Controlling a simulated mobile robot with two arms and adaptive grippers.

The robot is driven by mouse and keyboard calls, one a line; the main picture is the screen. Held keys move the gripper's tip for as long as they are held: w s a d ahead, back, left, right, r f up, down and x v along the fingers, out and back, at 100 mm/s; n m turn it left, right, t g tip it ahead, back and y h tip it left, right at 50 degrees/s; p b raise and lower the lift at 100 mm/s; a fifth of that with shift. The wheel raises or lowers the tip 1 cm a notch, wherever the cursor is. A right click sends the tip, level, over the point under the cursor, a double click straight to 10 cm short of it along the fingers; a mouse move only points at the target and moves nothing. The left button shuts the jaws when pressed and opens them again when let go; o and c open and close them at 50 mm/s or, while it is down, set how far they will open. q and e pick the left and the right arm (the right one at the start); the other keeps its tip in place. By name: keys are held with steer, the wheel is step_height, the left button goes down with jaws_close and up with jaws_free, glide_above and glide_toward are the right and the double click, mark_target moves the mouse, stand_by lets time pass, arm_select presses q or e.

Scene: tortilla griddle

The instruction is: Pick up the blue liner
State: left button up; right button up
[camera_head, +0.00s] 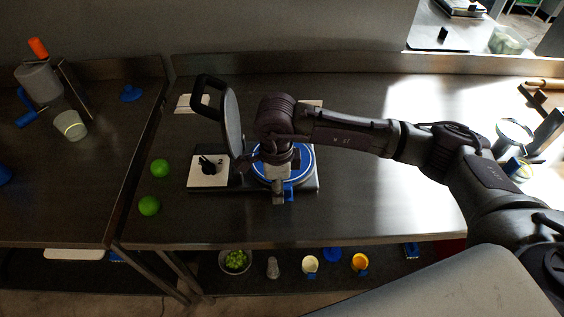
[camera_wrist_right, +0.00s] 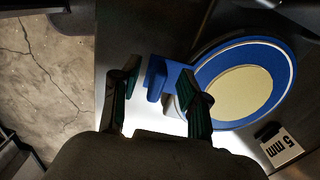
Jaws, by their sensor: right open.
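The blue liner (camera_head: 308,164) is a round blue sheet on the round plate of the press. In the right wrist view the liner (camera_wrist_right: 283,90) has a pale yellow disc (camera_wrist_right: 242,92) on it and a blue tab (camera_wrist_right: 156,76) at its edge. My right gripper (camera_head: 279,192) is over the near edge of the liner and hides part of it. In the wrist view its fingers (camera_wrist_right: 158,72) are apart, one on each side of the tab; contact with the tab cannot be told. The press lid (camera_head: 232,124) with its black handle stands open left of the plate. My left gripper is out of view.
Two green balls (camera_head: 159,168) lie near the table's left edge. A lower shelf holds a bowl of green pieces (camera_head: 235,261) and small cups. The steel table (camera_head: 390,205) is bare front right.

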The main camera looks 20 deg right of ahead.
steer(key=shift+f, duration=0.65)
jaws_close()
steer(key=shift+r, duration=0.1)
